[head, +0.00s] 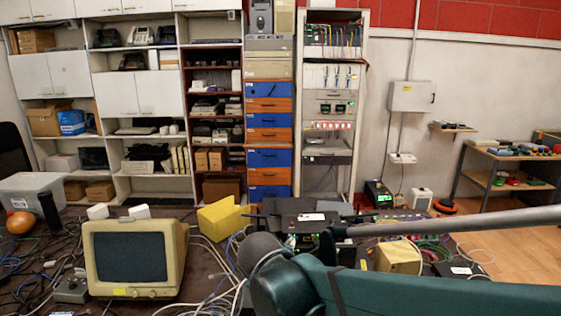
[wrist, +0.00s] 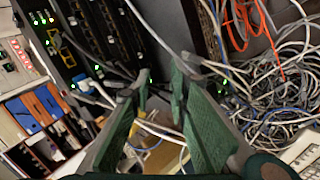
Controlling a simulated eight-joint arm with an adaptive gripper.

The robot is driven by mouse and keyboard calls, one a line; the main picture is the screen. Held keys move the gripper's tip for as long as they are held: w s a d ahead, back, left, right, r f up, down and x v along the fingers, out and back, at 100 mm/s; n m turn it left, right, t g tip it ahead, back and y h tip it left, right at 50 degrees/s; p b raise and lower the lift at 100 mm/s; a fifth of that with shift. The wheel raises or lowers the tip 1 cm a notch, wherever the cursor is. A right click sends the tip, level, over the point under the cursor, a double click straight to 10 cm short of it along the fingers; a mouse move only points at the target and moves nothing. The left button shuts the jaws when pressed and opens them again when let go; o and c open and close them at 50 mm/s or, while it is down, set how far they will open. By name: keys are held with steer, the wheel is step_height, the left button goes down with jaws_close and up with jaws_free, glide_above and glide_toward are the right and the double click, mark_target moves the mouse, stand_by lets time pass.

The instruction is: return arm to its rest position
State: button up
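My gripper (wrist: 160,82) shows in the wrist view with its two green fingers apart. I see nothing held between them; cables and a yellowish thing lie beyond the gap. In the head view my teal arm (head: 420,292) reaches in from the lower right across the front of the cluttered table. I cannot make out the gripper's fingers in the head view.
A beige monitor (head: 134,258), a yellow box-like piece (head: 221,218) and loose cables crowd the table. Equipment racks (head: 331,100) stand behind. In the wrist view, dark equipment with green lights (wrist: 97,45) is close left, and tangled cables (wrist: 275,95) are right.

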steer(key=s+d+m, duration=0.6)
steer(key=s+d, duration=0.2)
steer(key=d, duration=0.3)
steer(key=s+d+r+m+y+p, duration=0.1)
steer(key=s+d+m, duration=0.6)
steer(key=s+d, duration=0.2)
steer(key=shift+s+d+r, duration=0.15)
steer(key=shift+d, duration=0.8)
steer(key=shift+o, duration=0.4)
